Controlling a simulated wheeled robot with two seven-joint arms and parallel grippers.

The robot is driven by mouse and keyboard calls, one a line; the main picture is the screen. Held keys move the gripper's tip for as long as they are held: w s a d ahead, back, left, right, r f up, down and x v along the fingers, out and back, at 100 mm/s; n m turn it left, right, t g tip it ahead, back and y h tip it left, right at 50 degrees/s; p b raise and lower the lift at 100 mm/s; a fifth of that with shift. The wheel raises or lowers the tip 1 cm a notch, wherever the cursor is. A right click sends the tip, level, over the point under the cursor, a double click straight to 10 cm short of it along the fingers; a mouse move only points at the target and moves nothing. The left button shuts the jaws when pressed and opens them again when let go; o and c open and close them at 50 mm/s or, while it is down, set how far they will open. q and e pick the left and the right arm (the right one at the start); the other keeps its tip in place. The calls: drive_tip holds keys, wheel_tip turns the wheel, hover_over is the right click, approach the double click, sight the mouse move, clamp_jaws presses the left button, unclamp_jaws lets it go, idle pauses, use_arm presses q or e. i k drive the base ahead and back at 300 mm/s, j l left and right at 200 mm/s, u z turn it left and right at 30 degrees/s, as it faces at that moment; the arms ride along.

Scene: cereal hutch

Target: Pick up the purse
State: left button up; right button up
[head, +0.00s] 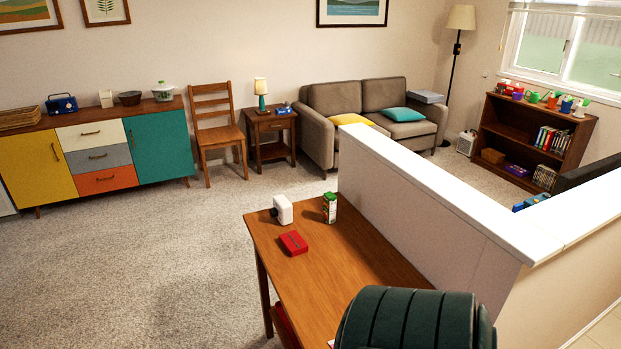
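No thing here can be told for sure as the purse. A small flat red item (293,243) lies on the near wooden table (335,271); it could be a purse or a box. A blue item with a handle on top (61,104) stands on the sideboard at the far left; it looks more like a radio, but I cannot tell. Something red also shows partly under the near table (286,326), mostly hidden. Neither of my grippers is in view.
A white device (283,209) and a green can (329,208) stand by the red item. A dark green ribbed object (408,322) blocks the table's near end. A white-topped half wall (440,196) borders its right side. Open carpet (150,255) lies to the left.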

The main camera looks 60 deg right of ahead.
sight(293, 243)
drive_tip(key=i+z, duration=0.2)
drive_tip(key=z, duration=0.25)
drive_tip(key=i+z, duration=0.15)
drive_tip(key=z, duration=0.3)
drive_tip(key=i+j+z, duration=0.1)
drive_tip(key=z, duration=0.35)
drive_tip(key=i+j+z, duration=0.1)
drive_tip(key=i+z, duration=0.3)
drive_tip(key=i+j+z, duration=0.15)
drive_tip(key=z, duration=0.25)
drive_tip(key=i+j+z, duration=0.2)
drive_tip(key=z, duration=0.2)
